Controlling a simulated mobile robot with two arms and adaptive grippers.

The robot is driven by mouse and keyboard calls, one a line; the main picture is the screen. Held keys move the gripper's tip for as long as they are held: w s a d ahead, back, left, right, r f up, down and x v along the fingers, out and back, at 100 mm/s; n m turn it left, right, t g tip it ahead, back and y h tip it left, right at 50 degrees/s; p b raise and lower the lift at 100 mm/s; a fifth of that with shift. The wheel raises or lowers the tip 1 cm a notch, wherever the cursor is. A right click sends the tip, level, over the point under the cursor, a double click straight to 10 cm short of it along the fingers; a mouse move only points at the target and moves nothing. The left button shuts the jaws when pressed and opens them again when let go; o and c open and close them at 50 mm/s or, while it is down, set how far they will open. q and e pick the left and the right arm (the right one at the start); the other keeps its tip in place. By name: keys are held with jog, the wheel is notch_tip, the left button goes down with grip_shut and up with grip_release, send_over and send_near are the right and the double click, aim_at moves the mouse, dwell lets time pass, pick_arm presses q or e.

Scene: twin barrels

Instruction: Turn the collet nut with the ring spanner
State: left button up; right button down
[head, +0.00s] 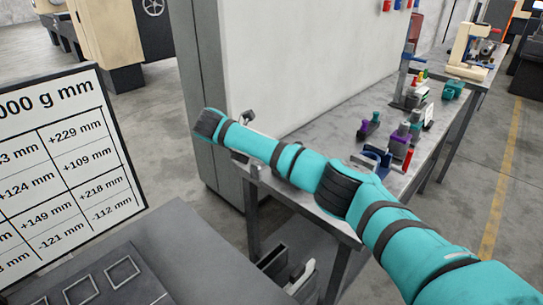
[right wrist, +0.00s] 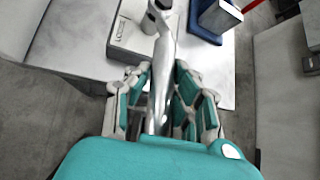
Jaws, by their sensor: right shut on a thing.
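In the right wrist view my right gripper (right wrist: 158,88) is shut on the steel ring spanner (right wrist: 163,60), with teal and grey fingers on both sides of its handle. The spanner runs up the picture, and its far end lies at a grey block (right wrist: 128,38) at the top edge. A dark round part shows at that end; I cannot tell whether the ring is seated around the collet nut. In the head view my teal right arm reaches across to the near left end of the bench and hides most of the gripper. My left gripper is not in view.
The grey bench (head: 325,128) runs away to the back right, with purple, green and red-handled tools on it. A blue clamp-like thing (head: 378,158) stands near my arm. A white cabinet (head: 230,60) stands behind. A sign (head: 65,165) is at left.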

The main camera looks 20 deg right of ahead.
dwell(0.4)
jog(key=shift+r+p, duration=3)
jog(key=shift+r, duration=0.45)
